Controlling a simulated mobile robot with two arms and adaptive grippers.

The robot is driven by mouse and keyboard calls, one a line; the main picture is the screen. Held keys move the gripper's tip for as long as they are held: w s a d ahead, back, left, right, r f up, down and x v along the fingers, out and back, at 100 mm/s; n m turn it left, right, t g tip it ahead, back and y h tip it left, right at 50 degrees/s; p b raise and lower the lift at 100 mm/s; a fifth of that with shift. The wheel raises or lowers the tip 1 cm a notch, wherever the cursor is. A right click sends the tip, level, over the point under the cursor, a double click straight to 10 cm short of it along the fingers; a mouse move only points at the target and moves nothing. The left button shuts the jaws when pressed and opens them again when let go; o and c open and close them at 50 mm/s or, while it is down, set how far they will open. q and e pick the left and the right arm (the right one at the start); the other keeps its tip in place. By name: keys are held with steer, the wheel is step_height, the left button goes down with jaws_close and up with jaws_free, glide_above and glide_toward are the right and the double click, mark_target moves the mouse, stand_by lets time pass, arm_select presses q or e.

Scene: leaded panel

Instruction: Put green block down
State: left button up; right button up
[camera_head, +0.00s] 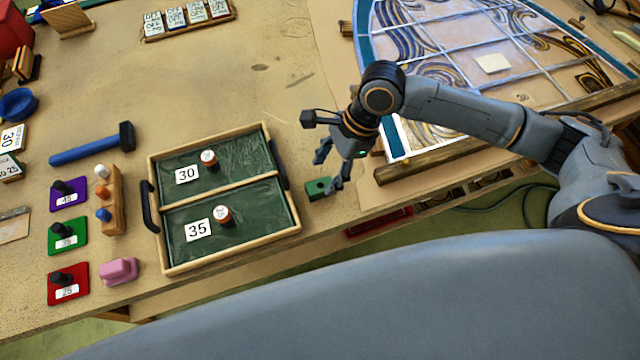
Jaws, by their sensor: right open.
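The small green block (319,188) rests on the table just right of the tray, near the table's front edge. It has a dark spot on its face. My right gripper (328,174) is open just above and behind the block, its dark fingers spread. One fingertip is right by the block's right side; whether it touches cannot be told. My left gripper is not in view.
A wooden tray (152,165) with dark handles and two green compartments, labelled 30 and 35, stands left of the block. The leaded panel (480,60) is at the back right.

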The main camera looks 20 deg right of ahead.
mark_target(323, 184)
steer(key=x, duration=0.2)
steer(key=shift+s+d+f+p, duration=0.1)
steer(key=shift+s+f+p, duration=0.1)
steer(key=shift+f+p, duration=0.2)
steer(key=shift+a+f, duration=0.25)
steer(key=shift+f, duration=0.55)
steer(key=c, duration=1.2)
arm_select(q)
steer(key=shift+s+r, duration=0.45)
arm_select(e)
jaws_close()
